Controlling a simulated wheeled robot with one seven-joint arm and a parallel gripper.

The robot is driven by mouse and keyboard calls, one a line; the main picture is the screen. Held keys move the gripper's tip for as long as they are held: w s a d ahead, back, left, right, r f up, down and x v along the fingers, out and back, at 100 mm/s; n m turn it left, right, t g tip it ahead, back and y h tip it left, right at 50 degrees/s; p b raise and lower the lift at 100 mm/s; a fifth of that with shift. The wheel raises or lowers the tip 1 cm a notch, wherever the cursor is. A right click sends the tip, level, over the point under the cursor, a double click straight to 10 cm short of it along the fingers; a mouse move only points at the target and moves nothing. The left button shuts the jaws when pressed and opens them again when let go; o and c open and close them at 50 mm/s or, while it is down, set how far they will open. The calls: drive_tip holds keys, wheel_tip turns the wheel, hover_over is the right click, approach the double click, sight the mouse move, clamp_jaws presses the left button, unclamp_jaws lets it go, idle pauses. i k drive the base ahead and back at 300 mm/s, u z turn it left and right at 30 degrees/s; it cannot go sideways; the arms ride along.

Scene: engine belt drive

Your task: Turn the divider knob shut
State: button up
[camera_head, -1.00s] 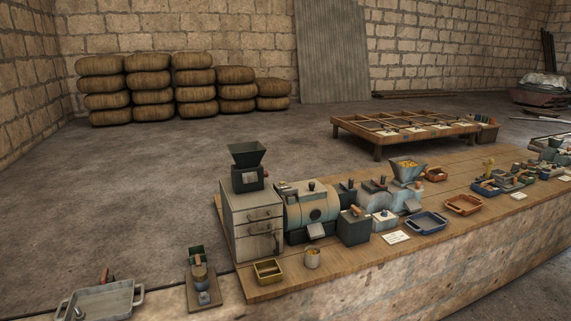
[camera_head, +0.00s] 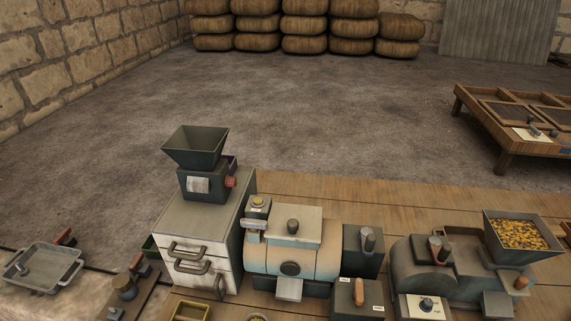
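I cannot tell for sure which part is the divider knob. A reddish knob (camera_head: 231,182) sticks out from the right side of the small dark machine (camera_head: 198,186) under a square hopper (camera_head: 196,146). That machine stands on a pale drawer cabinet (camera_head: 203,232). Other knobs show too: a dark one (camera_head: 292,226) on top of the pale blue and tan drum machine (camera_head: 285,257), and a dark-topped one (camera_head: 369,240) on the dark box to its right. Whether any of them is open or shut is too small to read. My gripper is not in view.
A grinder (camera_head: 425,266) with a hopper of yellow grain (camera_head: 518,234) stands to the right. A grey tray (camera_head: 43,267) lies at the left. A low wooden frame table (camera_head: 497,147) stands at the back right.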

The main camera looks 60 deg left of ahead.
sight(230, 181)
drive_tip(key=i, duration=0.15)
drive_tip(key=u, duration=3.2)
drive_tip(key=k, duration=1.25)
drive_tip(key=u, duration=0.95)
drive_tip(key=i, duration=1.05)
drive_tip(key=z, duration=0.45)
drive_tip(key=i, duration=0.7)
drive_tip(key=z, duration=0.7)
